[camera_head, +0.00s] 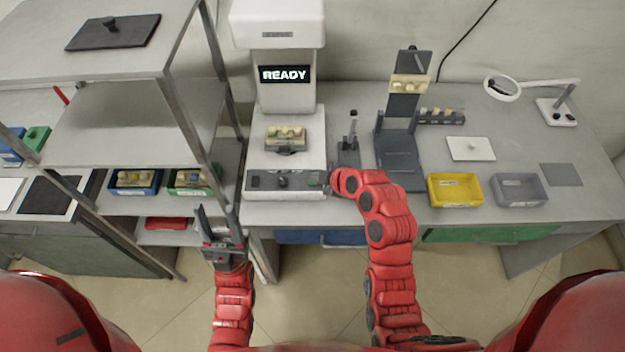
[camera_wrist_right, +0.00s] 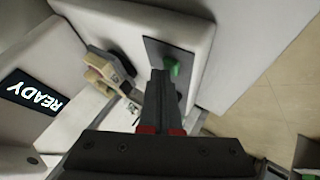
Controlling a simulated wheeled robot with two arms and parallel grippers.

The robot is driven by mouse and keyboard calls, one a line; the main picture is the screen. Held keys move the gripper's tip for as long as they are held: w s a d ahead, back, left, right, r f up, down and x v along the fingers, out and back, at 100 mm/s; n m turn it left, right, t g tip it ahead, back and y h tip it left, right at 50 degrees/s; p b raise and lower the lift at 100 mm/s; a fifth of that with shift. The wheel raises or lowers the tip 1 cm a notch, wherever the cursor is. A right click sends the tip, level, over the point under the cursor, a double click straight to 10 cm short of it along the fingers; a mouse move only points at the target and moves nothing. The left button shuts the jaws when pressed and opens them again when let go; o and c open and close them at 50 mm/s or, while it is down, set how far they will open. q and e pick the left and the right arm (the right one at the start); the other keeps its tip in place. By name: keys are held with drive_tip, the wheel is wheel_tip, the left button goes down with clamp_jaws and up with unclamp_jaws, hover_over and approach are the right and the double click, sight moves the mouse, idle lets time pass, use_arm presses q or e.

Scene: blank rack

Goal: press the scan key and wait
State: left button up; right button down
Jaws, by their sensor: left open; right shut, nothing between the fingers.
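The white scanner (camera_head: 270,85) stands at centre, and its screen (camera_head: 285,75) reads READY; the screen (camera_wrist_right: 32,92) also shows tilted in the right wrist view. A dark control panel (camera_head: 258,182) on its front base carries a green key (camera_head: 313,182). My right gripper (camera_wrist_right: 158,76) is shut and empty, its fingertips close beside the green key (camera_wrist_right: 172,68) in the wrist view; I cannot tell whether they touch it. A tray with pale pieces (camera_head: 285,140) sits on the scanner's bed. My left gripper (camera_head: 217,210) is open and empty, left of the scanner's front.
A metal shelf rack (camera_head: 125,120) stands left, holding a blue bin (camera_head: 135,182) and a green bin (camera_head: 195,182). On the bench to the right are a dark stand (camera_head: 398,150), a yellow bin (camera_head: 453,190), a grey bin (camera_head: 518,190) and a lamp (camera_head: 503,88).

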drive_tip(key=shift+f, duration=0.15)
idle(0.5)
drive_tip(key=shift+r+b, duration=0.3)
drive_tip(key=shift+r, duration=0.55)
drive_tip(key=shift+r, duration=2.5)
